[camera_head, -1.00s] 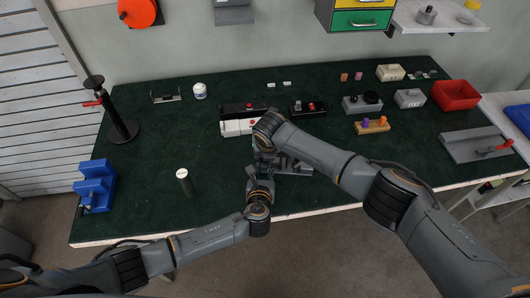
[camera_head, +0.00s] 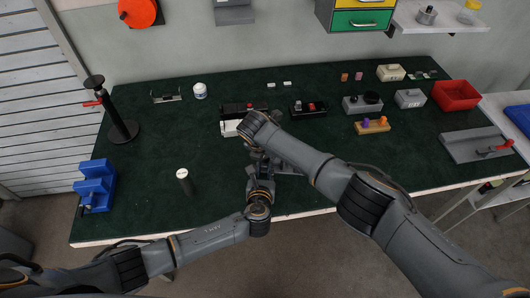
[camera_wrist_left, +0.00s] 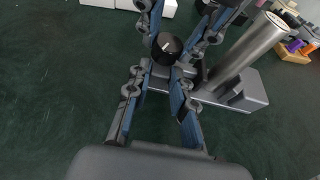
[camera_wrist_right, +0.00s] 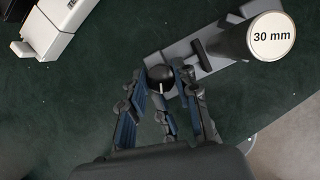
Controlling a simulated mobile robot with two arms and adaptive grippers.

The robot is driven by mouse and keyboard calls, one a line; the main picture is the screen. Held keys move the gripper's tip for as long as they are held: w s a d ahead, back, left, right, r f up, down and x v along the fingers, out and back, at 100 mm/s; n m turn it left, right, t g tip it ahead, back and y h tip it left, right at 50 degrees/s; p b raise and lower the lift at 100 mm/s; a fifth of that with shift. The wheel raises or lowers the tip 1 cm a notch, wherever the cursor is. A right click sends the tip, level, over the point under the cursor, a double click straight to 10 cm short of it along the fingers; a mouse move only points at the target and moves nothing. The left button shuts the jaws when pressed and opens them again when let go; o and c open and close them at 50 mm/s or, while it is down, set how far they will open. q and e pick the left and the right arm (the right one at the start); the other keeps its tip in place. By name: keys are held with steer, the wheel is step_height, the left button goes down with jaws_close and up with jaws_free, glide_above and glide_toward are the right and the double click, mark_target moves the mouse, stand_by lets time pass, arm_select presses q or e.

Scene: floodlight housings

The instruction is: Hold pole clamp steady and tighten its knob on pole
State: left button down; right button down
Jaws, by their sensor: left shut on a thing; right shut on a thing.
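The pole (camera_wrist_right: 272,36) is a grey cylinder whose white end is marked "30 mm"; in the left wrist view the pole (camera_wrist_left: 250,50) rises from a grey block base (camera_wrist_left: 245,92). The clamp's black round knob (camera_wrist_right: 160,77) has a white pointer line and also shows in the left wrist view (camera_wrist_left: 166,48). My right gripper (camera_wrist_right: 162,84) is shut with its fingers on either side of the knob. My left gripper (camera_wrist_left: 158,78) is shut on the pole clamp just below the knob; the clamp body is mostly hidden by fingers.
A black-and-white device (camera_head: 235,120) stands just behind the grippers.

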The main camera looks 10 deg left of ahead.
steer(key=shift+m+h, duration=0.3)
steer(key=shift+m, duration=0.2)
steer(key=c, duration=1)
jaws_free()
steer(key=v, duration=1.2)
